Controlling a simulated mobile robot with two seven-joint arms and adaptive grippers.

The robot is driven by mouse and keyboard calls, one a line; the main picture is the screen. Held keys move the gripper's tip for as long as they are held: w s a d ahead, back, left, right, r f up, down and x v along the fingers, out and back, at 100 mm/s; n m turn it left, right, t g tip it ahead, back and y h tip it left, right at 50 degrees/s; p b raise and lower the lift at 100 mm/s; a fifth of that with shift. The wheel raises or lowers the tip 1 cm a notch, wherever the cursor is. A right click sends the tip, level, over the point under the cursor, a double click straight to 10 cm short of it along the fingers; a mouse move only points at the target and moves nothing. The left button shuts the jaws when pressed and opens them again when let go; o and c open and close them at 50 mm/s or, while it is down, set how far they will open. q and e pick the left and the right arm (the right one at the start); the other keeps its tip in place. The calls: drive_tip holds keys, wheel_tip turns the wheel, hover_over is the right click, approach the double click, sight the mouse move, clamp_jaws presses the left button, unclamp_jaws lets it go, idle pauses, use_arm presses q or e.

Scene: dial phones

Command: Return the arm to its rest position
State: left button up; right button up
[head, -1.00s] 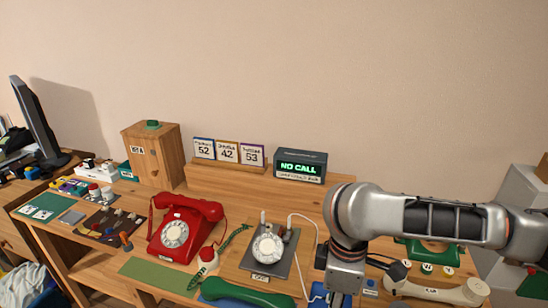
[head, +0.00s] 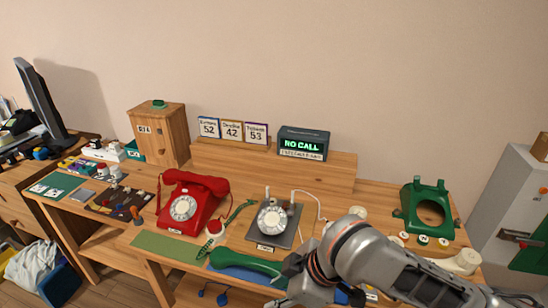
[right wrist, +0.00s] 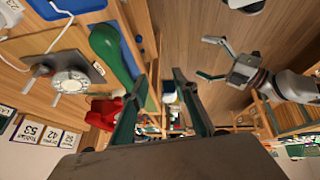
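My right arm comes in from the lower right of the head view, its silver wrist (head: 355,252) in front of the table's front edge. Its gripper is mostly cut off or hidden there. In the right wrist view my right gripper (right wrist: 165,72) has its two fingers apart with nothing held between them. My left gripper (right wrist: 212,60) shows in the right wrist view, fingers spread and empty, over the wooden floor. It is outside the head view.
The table holds a red phone (head: 190,203), a dial unit (head: 273,216), a green handset (head: 247,268) near the front edge, and a green phone body (head: 428,211). A cream handset (head: 462,262) lies at right. A "NO CALL" display (head: 303,143) stands behind. Floor before the table looks open.

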drive_tip(key=w+d+f+m+t+h, duration=0.1)
drive_tip(key=d+f+m+t+h, duration=0.15)
drive_tip(key=d, duration=0.55)
drive_tip(key=w+d+f+m+t+h, duration=0.1)
drive_tip(key=d+f+m+t, duration=0.25)
drive_tip(key=d, duration=0.45)
drive_tip(key=s+d+f+m+g+h, duration=0.1)
drive_tip(key=s+d+f+h, duration=0.15)
drive_tip(key=s+d, duration=0.55)
drive_tip(key=s+d+f+m+g+h, duration=0.1)
drive_tip(key=s+d+h, duration=0.25)
drive_tip(key=d, duration=0.85)
drive_tip(key=w+a+f+m+t+y, duration=0.1)
drive_tip(key=a+f+t+y, duration=0.1)
drive_tip(key=a+f, duration=0.5)
drive_tip(key=w+a+f+m+t+y, duration=0.2)
drive_tip(key=a+f+y, duration=0.3)
drive_tip(key=a+f, duration=0.2)
drive_tip(key=shift+a, duration=1.3)
